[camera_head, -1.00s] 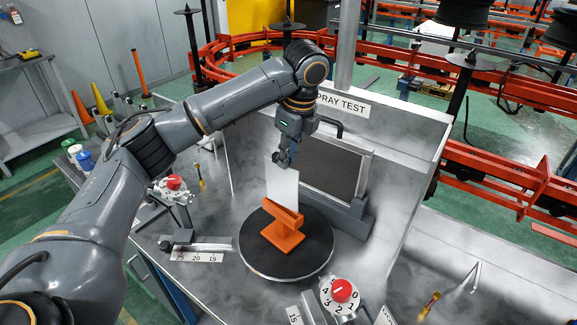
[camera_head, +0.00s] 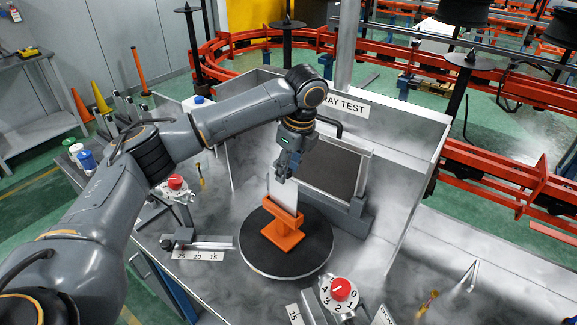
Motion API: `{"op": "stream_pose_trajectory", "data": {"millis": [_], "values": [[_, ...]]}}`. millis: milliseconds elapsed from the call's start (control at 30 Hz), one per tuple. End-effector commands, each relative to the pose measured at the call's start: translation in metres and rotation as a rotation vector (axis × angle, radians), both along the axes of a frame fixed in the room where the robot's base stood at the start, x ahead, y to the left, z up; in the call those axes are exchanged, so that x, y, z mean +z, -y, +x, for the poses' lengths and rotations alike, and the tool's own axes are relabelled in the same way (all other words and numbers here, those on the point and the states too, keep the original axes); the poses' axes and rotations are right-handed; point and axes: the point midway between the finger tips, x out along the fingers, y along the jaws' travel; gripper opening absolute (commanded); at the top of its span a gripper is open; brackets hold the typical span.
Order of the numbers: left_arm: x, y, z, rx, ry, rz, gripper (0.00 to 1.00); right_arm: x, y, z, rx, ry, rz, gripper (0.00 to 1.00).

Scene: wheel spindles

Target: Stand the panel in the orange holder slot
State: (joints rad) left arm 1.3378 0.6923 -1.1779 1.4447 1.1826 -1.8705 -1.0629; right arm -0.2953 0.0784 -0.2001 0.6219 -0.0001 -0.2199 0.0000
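The light grey panel (camera_head: 285,199) stands nearly upright at the orange holder (camera_head: 283,233). Its lower edge is hidden behind the holder's upper bar, and it looks to be in the slot; how deep it sits I cannot tell. The holder stands on a round black turntable (camera_head: 307,260). My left gripper (camera_head: 281,177) reaches down from above and is shut on the panel's top edge. The fingertips are small and partly overlap the panel. My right gripper is not in view.
A dark filter in a grey frame (camera_head: 330,166) stands close behind the panel, inside the grey booth walls (camera_head: 408,195). Red-knobbed dials stand at the left (camera_head: 175,182) and front right (camera_head: 341,290) of the turntable. The turntable around the holder is clear.

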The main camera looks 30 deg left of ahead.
Motion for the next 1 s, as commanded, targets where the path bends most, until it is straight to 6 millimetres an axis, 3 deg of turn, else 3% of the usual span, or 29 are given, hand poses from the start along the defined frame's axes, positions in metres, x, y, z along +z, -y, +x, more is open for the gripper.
{"op": "stream_pose_trajectory", "data": {"millis": [233,400,500,633,800,1000], "values": [[0.025,0.005,0.001,0.0,0.007,0.0,0.39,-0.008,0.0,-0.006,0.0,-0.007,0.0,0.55],[0.063,0.012,-0.001,-0.001,0.008,0.0,0.39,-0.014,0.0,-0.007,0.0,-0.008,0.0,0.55],[0.086,0.015,-0.002,0.0,0.007,0.002,0.39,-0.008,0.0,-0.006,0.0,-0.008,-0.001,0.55],[0.105,0.019,-0.003,0.0,0.006,0.002,0.39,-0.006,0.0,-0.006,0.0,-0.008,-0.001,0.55],[0.118,0.021,-0.004,0.001,0.004,0.001,0.39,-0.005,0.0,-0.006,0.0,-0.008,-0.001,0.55],[0.12,0.022,-0.004,0.001,0.002,0.001,0.39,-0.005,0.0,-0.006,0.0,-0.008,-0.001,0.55]]}}
